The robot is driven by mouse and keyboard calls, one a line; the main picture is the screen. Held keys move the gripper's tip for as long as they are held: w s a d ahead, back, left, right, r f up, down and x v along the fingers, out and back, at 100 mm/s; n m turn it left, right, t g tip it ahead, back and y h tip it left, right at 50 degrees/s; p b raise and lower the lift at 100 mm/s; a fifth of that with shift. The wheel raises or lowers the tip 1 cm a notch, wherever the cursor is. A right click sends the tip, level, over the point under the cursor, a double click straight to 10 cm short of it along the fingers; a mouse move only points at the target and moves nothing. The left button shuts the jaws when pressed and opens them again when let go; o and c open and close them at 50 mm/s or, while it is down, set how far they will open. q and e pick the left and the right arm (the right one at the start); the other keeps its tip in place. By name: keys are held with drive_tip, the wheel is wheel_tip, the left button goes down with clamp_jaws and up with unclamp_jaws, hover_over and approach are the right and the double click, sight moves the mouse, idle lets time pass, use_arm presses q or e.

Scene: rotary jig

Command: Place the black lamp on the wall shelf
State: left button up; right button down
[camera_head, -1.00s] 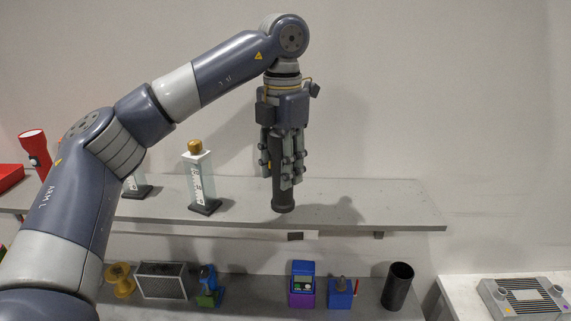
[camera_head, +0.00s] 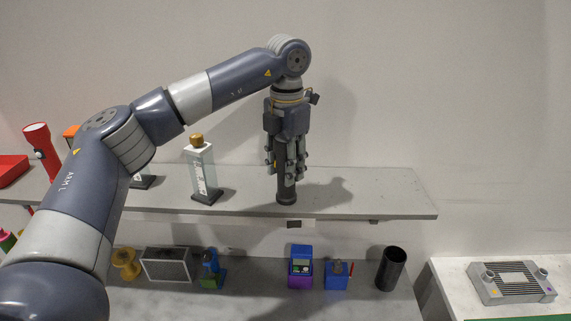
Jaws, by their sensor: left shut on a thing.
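The black lamp (camera_head: 286,190) is a dark upright cylinder with a slightly wider bottom end. My left gripper (camera_head: 286,165) points straight down and is shut on the lamp, with its fingers covering the lamp's upper part. The lamp's bottom end is at the wall shelf (camera_head: 370,203), toward its front edge; I cannot tell for sure whether it touches. The shelf is a long grey board along the wall. My right gripper does not show.
On the shelf, a clear bottle with a gold cap (camera_head: 203,172) stands left of the lamp, with a red flashlight (camera_head: 42,150) and red tray (camera_head: 10,170) farther left. The shelf right of the lamp is clear. Below, a counter holds a black cup (camera_head: 391,268) and a speaker-like box (camera_head: 167,264).

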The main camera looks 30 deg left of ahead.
use_arm(q)
drive_tip(key=o, duration=1.2)
drive_tip(key=shift+f, duration=0.1)
drive_tip(key=shift+c, duration=0.2)
wheel_tip(320, 180, up, 5)
drive_tip(key=b, duration=0.2)
drive_tip(key=shift+b, duration=0.3)
wheel_tip(320, 180, up, 7)
drive_tip(key=shift+d+r+p, duration=0.1)
drive_tip(key=shift+r+p, duration=0.1)
drive_tip(key=shift+p, duration=0.2)
